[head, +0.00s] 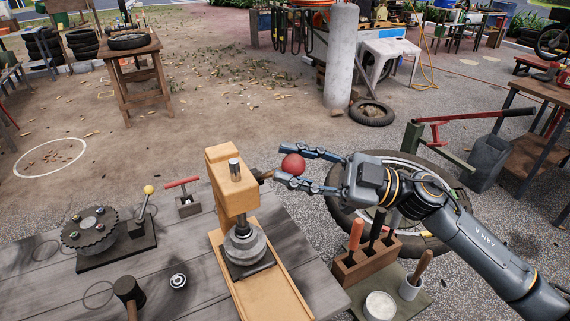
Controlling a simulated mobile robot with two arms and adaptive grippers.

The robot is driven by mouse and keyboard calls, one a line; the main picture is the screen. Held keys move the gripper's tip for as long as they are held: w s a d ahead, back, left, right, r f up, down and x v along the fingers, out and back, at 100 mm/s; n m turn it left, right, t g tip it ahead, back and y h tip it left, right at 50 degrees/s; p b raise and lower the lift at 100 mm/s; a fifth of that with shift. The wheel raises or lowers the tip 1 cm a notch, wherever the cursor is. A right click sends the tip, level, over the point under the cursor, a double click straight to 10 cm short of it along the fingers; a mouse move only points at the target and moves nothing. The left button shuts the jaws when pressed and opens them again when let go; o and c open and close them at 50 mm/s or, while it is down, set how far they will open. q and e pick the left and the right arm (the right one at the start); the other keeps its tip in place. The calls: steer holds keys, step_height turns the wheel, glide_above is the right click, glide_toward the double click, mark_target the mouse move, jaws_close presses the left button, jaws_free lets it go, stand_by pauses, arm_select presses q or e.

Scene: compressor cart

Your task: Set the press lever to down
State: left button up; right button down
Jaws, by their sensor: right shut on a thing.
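The press (232,190) is a tan wooden frame with a metal ram, standing on the grey table. A round metal piece (244,244) sits under the ram on a dark plate. The press lever ends in a red ball knob (293,165) at the right side of the press head. A short dark part of the lever shows between head and knob, and it sticks out to the right, near level. My right gripper (280,163) reaches in from the right, its two fingers shut around the red knob. My left gripper is not in view.
A toothed disc fixture with a yellow-knobbed lever (149,190), a red T-handle (182,183) and a mallet (129,291) are on the table's left.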

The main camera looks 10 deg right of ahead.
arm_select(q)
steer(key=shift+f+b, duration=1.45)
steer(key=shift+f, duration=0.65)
arm_select(e)
steer(key=shift+s+d+f+n+g+y, duration=0.15)
steer(key=shift+s+f+n+y, duration=0.1)
steer(key=shift+s+f+n, duration=0.3)
steer(key=shift+s+d+f+n+g+y, duration=0.15)
steer(key=shift+s+f+n+y, duration=0.15)
steer(key=shift+f, duration=0.4)
steer(key=c, duration=0.9)
jaws_free()
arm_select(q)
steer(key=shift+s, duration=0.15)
arm_select(e)
steer(key=v, duration=1.2)
steer(key=shift+r, duration=0.1)
